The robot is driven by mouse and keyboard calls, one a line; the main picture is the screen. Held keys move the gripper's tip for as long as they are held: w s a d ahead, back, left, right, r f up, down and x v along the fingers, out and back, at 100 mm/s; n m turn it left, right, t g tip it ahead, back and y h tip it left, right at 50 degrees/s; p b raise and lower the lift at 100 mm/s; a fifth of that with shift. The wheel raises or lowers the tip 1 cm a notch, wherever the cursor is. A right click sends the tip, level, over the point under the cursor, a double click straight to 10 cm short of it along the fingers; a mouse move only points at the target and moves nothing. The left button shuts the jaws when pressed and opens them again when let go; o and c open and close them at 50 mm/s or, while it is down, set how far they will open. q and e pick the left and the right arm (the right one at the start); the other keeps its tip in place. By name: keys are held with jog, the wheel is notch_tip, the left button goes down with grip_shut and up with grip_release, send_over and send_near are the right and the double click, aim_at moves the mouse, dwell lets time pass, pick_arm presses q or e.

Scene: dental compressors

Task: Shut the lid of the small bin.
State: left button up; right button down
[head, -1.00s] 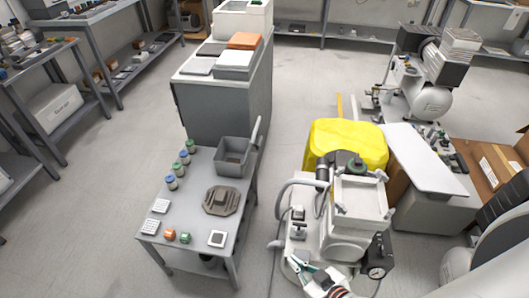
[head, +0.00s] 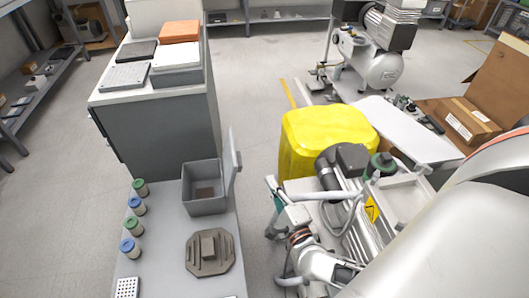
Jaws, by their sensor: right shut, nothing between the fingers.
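The small bin (head: 207,207) is a grey open-topped box near the far end of the grey table. Its lid (head: 234,158) stands open, nearly upright, along the bin's right side, and a brown patch shows on the bin floor. My right gripper (head: 272,192) is to the right of the lid, beyond the table's right edge and apart from the lid. It is shut and empty; its fingers look small and dark green and grey. My left gripper is not in view.
A dark octagonal block (head: 208,254) and several lidded jars (head: 137,207) are on the table (head: 165,265). A grey cabinet (head: 160,135) stands just behind. A yellow bin (head: 300,150) and compressor machinery are on the right. Floor shows between table and yellow bin.

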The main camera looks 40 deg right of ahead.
jog(key=w+a+r, duration=0.1)
jog(key=w+a, duration=0.1)
jog(key=w, duration=0.7)
jog(key=shift+w+r, duration=0.15)
jog(key=shift+r, duration=0.1)
